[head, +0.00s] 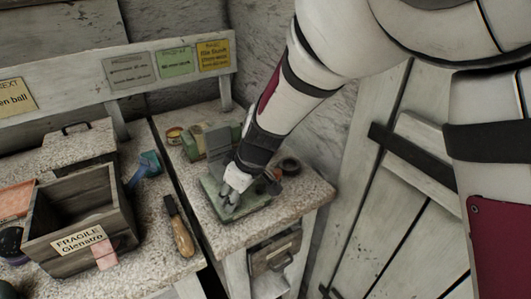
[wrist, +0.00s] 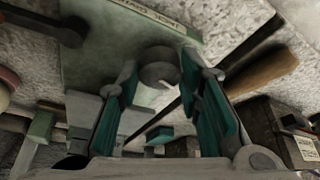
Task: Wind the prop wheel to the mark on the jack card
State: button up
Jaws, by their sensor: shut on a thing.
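My gripper (head: 230,191) reaches down over a green base (head: 253,205) on the right-hand counter. In the wrist view the teal-padded fingers of my gripper (wrist: 160,75) stand either side of a round dark grey knob (wrist: 159,54), their tips against it. This looks like the prop wheel. The knob sits on the flat green base (wrist: 90,45), which bears a pale lettered strip (wrist: 158,14), upside down and hard to read. In the head view my fingers hide the knob. I cannot make out a mark. I cannot tell which card is the jack card.
A grey card (head: 128,70), a green card (head: 176,62) and a yellow card (head: 213,55) hang on the back rail. A dark ring (head: 289,166) lies right of the base. A wooden box (head: 75,240) and a wood-handled tool (head: 181,232) are on the left counter.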

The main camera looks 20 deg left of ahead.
jog(key=m+p, duration=0.1)
jog(key=m+t+p, duration=0.1)
jog(key=p, duration=0.1)
jog(key=m+p, duration=0.1)
jog(key=shift+s+r+m+h, duration=0.25)
jog(key=shift+s+m+h, duration=0.05)
jog(key=shift+m, duration=0.1)
jog(key=m+t+p, duration=0.1)
jog(key=m+p, duration=0.1)
jog(key=p, duration=0.1)
jog(key=m+h+p, duration=0.1)
jog(key=m+p, duration=0.1)
jog(key=p, duration=0.2)
jog(key=shift+s+a+m+t, duration=0.2)
jog(key=shift+m+t, duration=0.1)
jog(key=shift+t, duration=0.1)
jog(key=m+h+p, duration=0.1)
jog(key=m+p, duration=0.1)
jog(key=p, duration=0.1)
jog(key=shift+a, duration=0.1)
jog(key=shift+w+f+m+t+h+p, duration=0.15)
jog(key=shift+m+t+h+p, duration=0.3)
jog(key=shift+m+p, duration=0.85)
jog(key=shift+m, duration=0.3)
jog(key=shift+f, duration=0.1)
jog(key=o, duration=1.2)
jog(key=shift+w, duration=0.1)
jog(key=shift+c, duration=0.2)
